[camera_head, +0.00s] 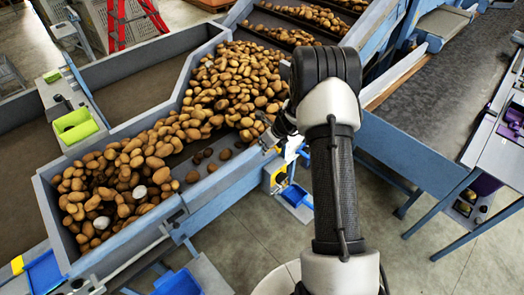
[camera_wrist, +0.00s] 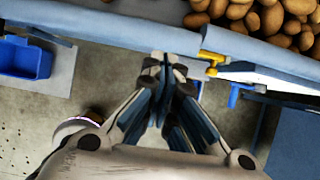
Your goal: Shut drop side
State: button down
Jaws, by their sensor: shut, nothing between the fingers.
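My gripper (camera_wrist: 166,68) is shut and empty in the wrist view. Its fingertips are beside or over the blue-grey side wall (camera_wrist: 120,28) of the potato trough; contact is unclear. A yellow latch-like part (camera_wrist: 211,58) sits on the wall just right of the fingertips, with a blue handle (camera_wrist: 238,92) below it. In the head view my gripper (camera_head: 268,136) is at the trough's near side wall (camera_head: 225,180), partly hidden by my arm. I cannot tell for sure which panel is the drop side, or whether it stands open.
Potatoes (camera_head: 130,180) fill much of the trough. A blue bin (camera_head: 296,195) is below the wall, and another blue bin (camera_head: 178,283) is at the lower left. A blue-framed conveyor (camera_head: 420,150) stands on the right. Open floor (camera_head: 240,235) lies between.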

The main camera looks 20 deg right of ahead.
jog(key=s+a+f+m+y+b, duration=0.1)
jog(key=s+f+m+y+b, duration=0.15)
jog(key=s+b, duration=0.25)
jog(key=m+t+b, duration=1)
jog(key=m+b, duration=0.6)
jog(key=b, duration=0.2)
send_near(255, 153)
jog(key=shift+y, duration=0.35)
jog(key=b+x, duration=0.1)
jog(key=x, duration=0.2)
jog(key=b+x, duration=0.2)
jog(key=x, duration=0.1)
jog(key=shift+w+d+f, duration=0.15)
jog(key=shift+w+f, duration=0.05)
jog(key=shift+f, duration=0.05)
jog(key=shift+w, duration=0.2)
